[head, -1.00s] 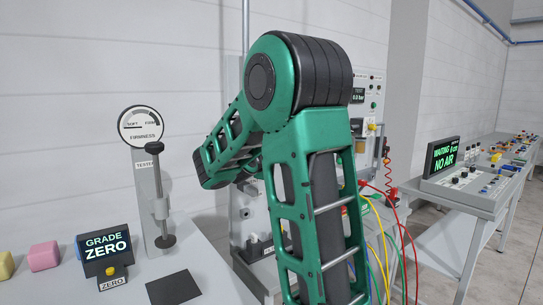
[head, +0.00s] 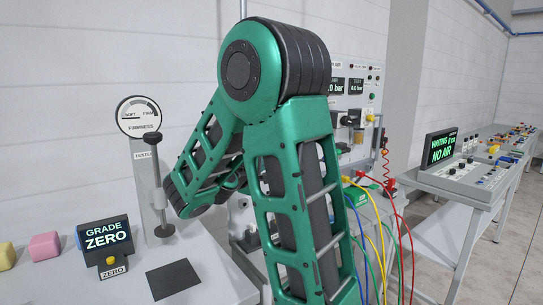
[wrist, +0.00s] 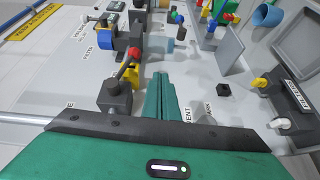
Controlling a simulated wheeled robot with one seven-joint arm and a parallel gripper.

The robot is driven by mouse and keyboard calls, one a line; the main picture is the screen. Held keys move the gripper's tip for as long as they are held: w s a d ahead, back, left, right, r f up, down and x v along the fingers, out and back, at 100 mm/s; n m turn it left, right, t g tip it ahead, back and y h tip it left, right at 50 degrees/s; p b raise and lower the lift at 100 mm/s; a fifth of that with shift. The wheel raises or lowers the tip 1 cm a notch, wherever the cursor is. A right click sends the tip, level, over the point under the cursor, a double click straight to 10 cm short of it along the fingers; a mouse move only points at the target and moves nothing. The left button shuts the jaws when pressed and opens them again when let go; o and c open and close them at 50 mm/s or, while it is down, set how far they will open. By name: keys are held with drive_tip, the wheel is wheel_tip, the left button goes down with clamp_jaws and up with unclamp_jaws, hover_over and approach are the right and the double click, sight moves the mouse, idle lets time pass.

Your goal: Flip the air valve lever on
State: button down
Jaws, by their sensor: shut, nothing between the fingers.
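In the wrist view, a dark valve block (wrist: 115,93) carries a lever with a red ball tip (wrist: 134,53), leaning up and right in the picture. I take this as the air valve lever; its on and off marks are not readable here. My gripper (wrist: 163,90) is shut and empty, its green fingers just right of the block; whether they touch it I cannot tell. In the head view my arm hides the gripper and lever.
A blue and black filter unit (wrist: 122,38) stands beyond the lever. Fittings and a grey plate (wrist: 228,48) lie to the right. In the head view, coloured hoses (head: 385,225) hang beside my arm. A console screen (head: 440,147) reads NO AIR. The firmness tester (head: 158,185) stands left.

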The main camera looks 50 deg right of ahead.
drive_tip(key=shift+f+v, duration=0.15)
drive_tip(key=shift+v, duration=0.6)
drive_tip(key=shift+f+v, duration=0.1)
drive_tip(key=shift+v, duration=0.65)
drive_tip(key=s+a+f+m+g+y, duration=0.2)
drive_tip(key=s+f+m+g+y, duration=0.2)
drive_tip(key=s+f+m+y, duration=0.65)
drive_tip(key=s+a+f+y, duration=0.3)
drive_tip(key=s+a+f, duration=0.1)
drive_tip(key=s+a, duration=0.3)
drive_tip(key=s+a+f+n+y, duration=0.1)
drive_tip(key=s+a+f+y, duration=0.2)
drive_tip(key=s+a, duration=0.4)
drive_tip(key=a+f, duration=0.1)
drive_tip(key=a, duration=0.2)
drive_tip(key=shift+g+y, duration=0.3)
drive_tip(key=shift+y, duration=0.05)
drive_tip(key=shift+s+n, duration=0.15)
drive_tip(key=shift+n, duration=0.1)
